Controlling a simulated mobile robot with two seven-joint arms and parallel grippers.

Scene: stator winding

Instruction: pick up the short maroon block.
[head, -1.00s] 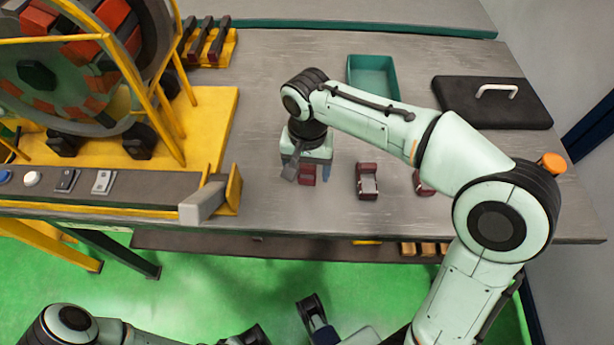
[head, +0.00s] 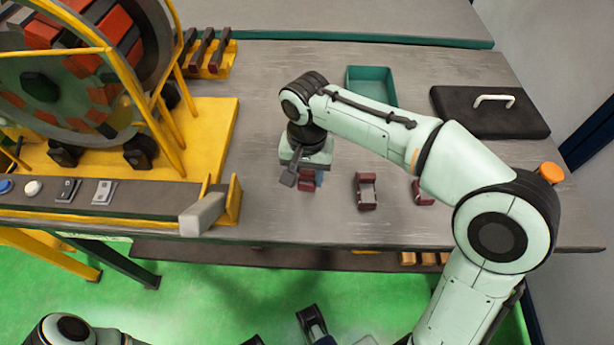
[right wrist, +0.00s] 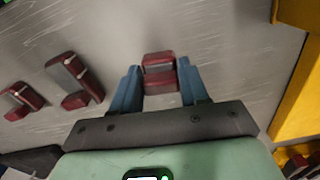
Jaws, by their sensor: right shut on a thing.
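The short maroon block (head: 306,181) has maroon ends with a thin grey band between them. It is under my right gripper (head: 312,180), near the front of the grey table. In the right wrist view, the block (right wrist: 159,73) sits between the two blue fingers of the right gripper (right wrist: 158,82), which is shut on it. I cannot tell any clearance between block and table. Part of my left gripper (head: 314,325) shows at the bottom edge; its fingertips are not clear.
A green tray (head: 371,73) and a black case (head: 490,120) stand farther back. A yellow machine frame (head: 215,130) stands left.

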